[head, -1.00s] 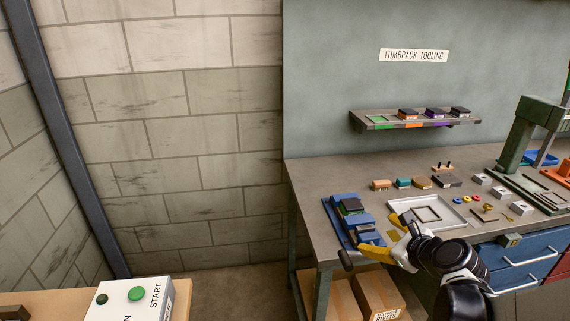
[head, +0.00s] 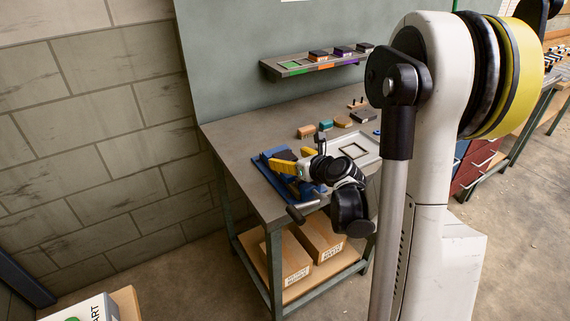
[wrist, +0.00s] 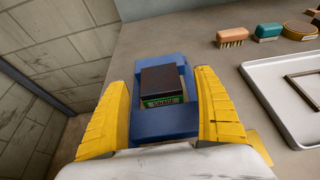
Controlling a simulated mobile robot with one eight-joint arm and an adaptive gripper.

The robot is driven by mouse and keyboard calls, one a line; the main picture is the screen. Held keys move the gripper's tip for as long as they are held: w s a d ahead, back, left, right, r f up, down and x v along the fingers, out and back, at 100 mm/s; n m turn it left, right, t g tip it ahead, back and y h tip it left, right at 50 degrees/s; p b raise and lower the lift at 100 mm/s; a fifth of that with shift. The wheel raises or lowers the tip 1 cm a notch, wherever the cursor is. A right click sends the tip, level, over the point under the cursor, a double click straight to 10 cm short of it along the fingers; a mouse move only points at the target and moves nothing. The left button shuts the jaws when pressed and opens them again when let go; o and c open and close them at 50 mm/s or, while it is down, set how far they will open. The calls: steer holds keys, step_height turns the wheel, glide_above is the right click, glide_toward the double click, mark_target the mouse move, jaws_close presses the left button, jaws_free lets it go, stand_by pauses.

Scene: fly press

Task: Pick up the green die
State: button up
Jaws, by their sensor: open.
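The green die (wrist: 163,80) is a dark-topped block with a green, lettered front strip. My gripper (wrist: 161,78) is open, with one yellow finger on each side of the die and vise in the wrist view. I see no clear contact with the die, and its height above the vise is hard to tell. In the head view my gripper (head: 296,159) is over the vise (head: 262,161), and my wrist hides part of it.
A pale tray (wrist: 277,98) with a dark frame lies right of the vise. Brushes (wrist: 232,37) and small blocks stand behind it. The wall shelf (head: 294,67) has a green-marked empty bay and several dark blocks. Boxes (head: 290,262) sit under the bench.

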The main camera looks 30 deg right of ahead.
mark_target(286, 154)
steer(key=x, duration=0.3)
steer(key=shift+b, duration=0.3)
steer(key=shift+s, duration=0.1)
steer(key=c, duration=1.5)
